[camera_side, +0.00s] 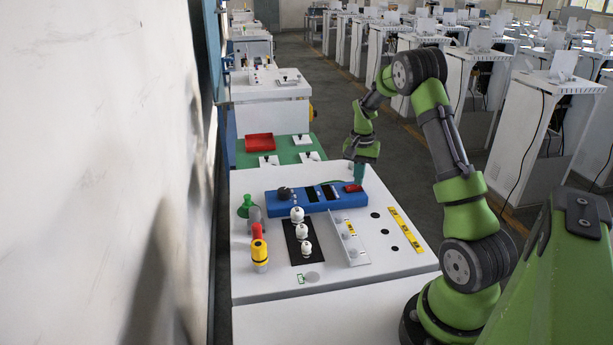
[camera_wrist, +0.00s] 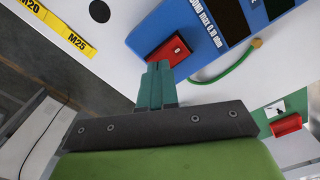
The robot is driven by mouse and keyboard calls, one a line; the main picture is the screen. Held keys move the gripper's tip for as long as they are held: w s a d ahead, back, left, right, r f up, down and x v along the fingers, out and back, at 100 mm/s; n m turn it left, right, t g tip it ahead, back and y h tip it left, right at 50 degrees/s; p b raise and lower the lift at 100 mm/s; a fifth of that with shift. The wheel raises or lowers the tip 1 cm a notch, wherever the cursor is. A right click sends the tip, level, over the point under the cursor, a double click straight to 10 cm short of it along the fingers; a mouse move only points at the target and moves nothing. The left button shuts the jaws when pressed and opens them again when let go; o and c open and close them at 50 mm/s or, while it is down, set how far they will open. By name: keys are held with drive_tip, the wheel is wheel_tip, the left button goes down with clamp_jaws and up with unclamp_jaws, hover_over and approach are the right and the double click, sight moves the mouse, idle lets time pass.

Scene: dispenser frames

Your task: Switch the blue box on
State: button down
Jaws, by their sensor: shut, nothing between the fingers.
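The blue box (camera_side: 315,199) lies across the back of the white bench top in the side view. It has a black knob at its left end, dark display windows in the middle and a red switch (camera_side: 353,187) at its right end. In the wrist view part of the blue box (camera_wrist: 205,28) shows, with the red switch (camera_wrist: 169,51) at its corner. My gripper (camera_wrist: 160,66) is shut and empty. Its teal fingertips are at the near edge of the red switch; I cannot tell whether they touch it. In the side view my gripper (camera_side: 359,177) points down over the box's right end.
A green cable (camera_wrist: 228,67) curves beside the box. A yellow strip (camera_side: 408,231) lies right.

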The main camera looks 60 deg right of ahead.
drive_tip(key=shift+f, duration=0.45)
drive_tip(key=shift+r, duration=3.55)
drive_tip(key=shift+f, duration=0.2)
drive_tip(key=shift+s+a+f, duration=0.3)
drive_tip(key=shift+s+a, duration=0.05)
drive_tip(key=shift+a, duration=0.1)
drive_tip(key=s+a+r+n+t, duration=0.15)
drive_tip(key=a+r, duration=0.25)
drive_tip(key=a, duration=0.5)
drive_tip(key=a+r+n+t, duration=0.2)
drive_tip(key=a+r+n, duration=0.15)
drive_tip(key=a, duration=0.55)
drive_tip(key=s+a+r+n+t+y, duration=0.1)
drive_tip(key=s+a+r+n+t, duration=0.1)
drive_tip(key=a, duration=0.6)
drive_tip(key=s+a+r+n+t+y, duration=0.1)
drive_tip(key=s+a+r+n, duration=0.3)
drive_tip(key=s+a, duration=0.3)
drive_tip(key=shift+a+r+t, duration=0.35)
drive_tip(key=shift+a, duration=0.65)
